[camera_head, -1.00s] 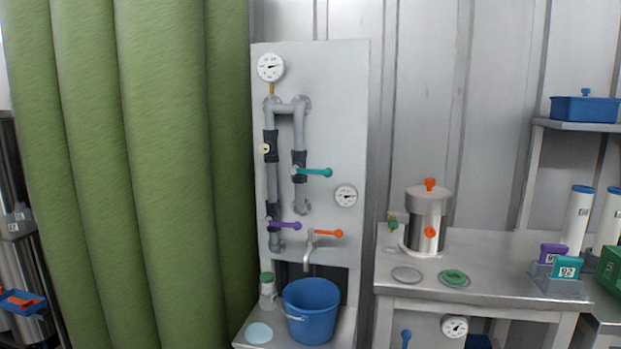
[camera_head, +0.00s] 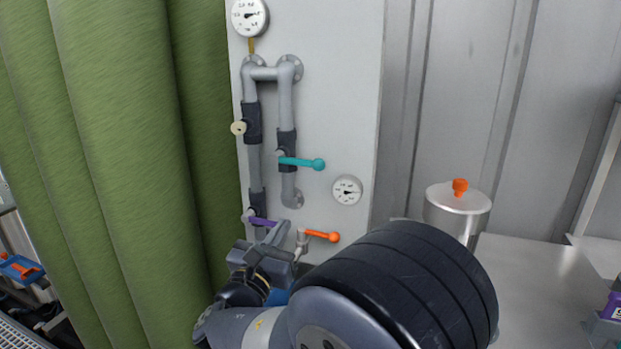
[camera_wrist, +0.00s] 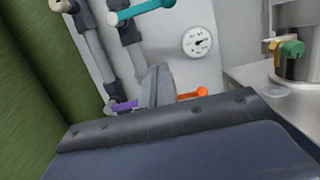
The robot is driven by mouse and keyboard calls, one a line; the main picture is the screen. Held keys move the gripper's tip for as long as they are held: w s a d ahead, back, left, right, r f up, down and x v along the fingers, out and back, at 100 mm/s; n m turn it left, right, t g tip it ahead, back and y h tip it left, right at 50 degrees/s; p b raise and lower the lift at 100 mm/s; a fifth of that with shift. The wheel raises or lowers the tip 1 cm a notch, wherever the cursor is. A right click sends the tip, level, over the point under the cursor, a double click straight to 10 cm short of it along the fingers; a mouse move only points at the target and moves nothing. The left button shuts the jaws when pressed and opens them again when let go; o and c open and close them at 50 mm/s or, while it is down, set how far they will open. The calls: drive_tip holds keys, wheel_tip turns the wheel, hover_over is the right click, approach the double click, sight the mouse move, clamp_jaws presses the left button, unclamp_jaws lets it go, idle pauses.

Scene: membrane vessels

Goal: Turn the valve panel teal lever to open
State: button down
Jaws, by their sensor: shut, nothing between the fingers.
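The teal lever (camera_head: 302,162) is on the right vertical pipe of the grey valve panel (camera_head: 335,100). It points right, crosswise to its pipe, with a round knob at its end. It also shows at the top of the wrist view (camera_wrist: 142,10). My gripper (camera_head: 278,232) is shut and empty, below the teal lever and apart from it. It shows in front of the lower panel, and its fingers (camera_wrist: 155,84) rise between the purple and orange levers in the wrist view.
The purple lever (camera_head: 262,222) is partly hidden by my gripper. The orange lever (camera_head: 322,235) is just right of it. A gauge (camera_head: 347,190) sits right of the pipes. A green curtain (camera_head: 110,150) hangs at left. A steel vessel (camera_head: 458,208) stands right. The area before the teal lever looks clear.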

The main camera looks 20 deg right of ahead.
sight(297, 162)
drive_tip(key=w+d+r, duration=0.6)
drive_tip(key=w, duration=0.1)
drive_tip(key=shift+d+r+p, duration=0.3)
drive_tip(key=shift+d+p, duration=0.05)
drive_tip(key=shift+r+p, duration=0.1)
drive_tip(key=shift+p, duration=0.2)
drive_tip(key=shift+r+n+t+y+p, duration=0.2)
drive_tip(key=shift+n+t+y+p, duration=0.1)
drive_tip(key=shift+n+p, duration=0.35)
